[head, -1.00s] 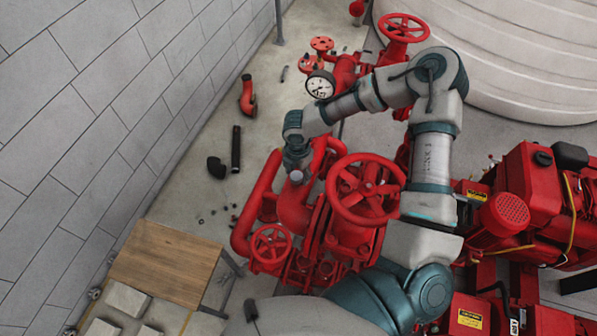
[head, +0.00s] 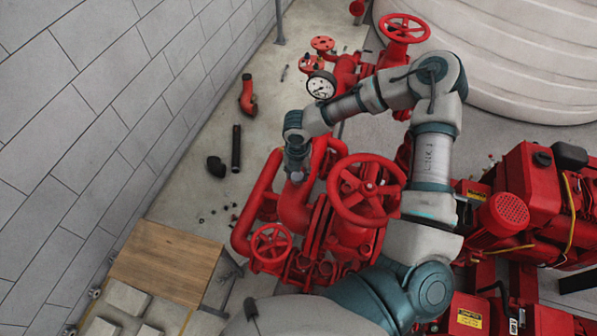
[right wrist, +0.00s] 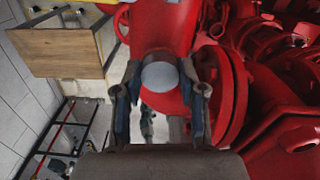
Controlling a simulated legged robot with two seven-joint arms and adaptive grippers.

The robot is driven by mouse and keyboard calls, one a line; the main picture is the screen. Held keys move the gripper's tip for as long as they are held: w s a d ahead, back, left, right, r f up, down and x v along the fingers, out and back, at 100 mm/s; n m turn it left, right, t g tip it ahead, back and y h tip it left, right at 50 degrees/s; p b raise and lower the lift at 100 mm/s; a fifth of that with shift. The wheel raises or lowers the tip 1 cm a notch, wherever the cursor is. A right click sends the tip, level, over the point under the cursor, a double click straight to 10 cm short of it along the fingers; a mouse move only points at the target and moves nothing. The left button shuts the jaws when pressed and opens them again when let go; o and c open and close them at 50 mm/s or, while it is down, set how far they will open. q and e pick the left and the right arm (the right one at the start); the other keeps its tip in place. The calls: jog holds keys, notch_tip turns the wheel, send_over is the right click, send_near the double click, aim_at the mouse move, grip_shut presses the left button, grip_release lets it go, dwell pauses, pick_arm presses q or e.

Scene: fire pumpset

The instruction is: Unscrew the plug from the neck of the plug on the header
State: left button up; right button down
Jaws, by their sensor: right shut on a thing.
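The plug is a pale grey round cap (right wrist: 160,75) on the red header (right wrist: 160,28) in the right wrist view. My right gripper (right wrist: 161,92) has one finger on each side of the plug and is shut on it. In the head view my right gripper (head: 297,175) reaches down onto the header pipe (head: 292,208) from above. It hides most of the plug there. The neck under the plug is hidden, so I cannot tell how far the plug is screwed in. My left gripper is not in view.
A large red handwheel (head: 366,189) stands just right of my right gripper, with a smaller one (head: 271,243) below. A wooden board (head: 166,263) lies at lower left. Loose black pipe parts (head: 236,148) lie on the floor near the grey wall.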

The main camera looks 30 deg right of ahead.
jog(key=n, duration=0.3)
jog(key=shift+s+f+n, duration=0.15)
jog(key=shift+n, duration=0.25)
jog(key=n, duration=0.4)
jog(key=shift+n, duration=0.3)
jog(key=shift+n, duration=0.3)
jog(key=n, duration=0.3)
jog(key=shift+n, duration=0.4)
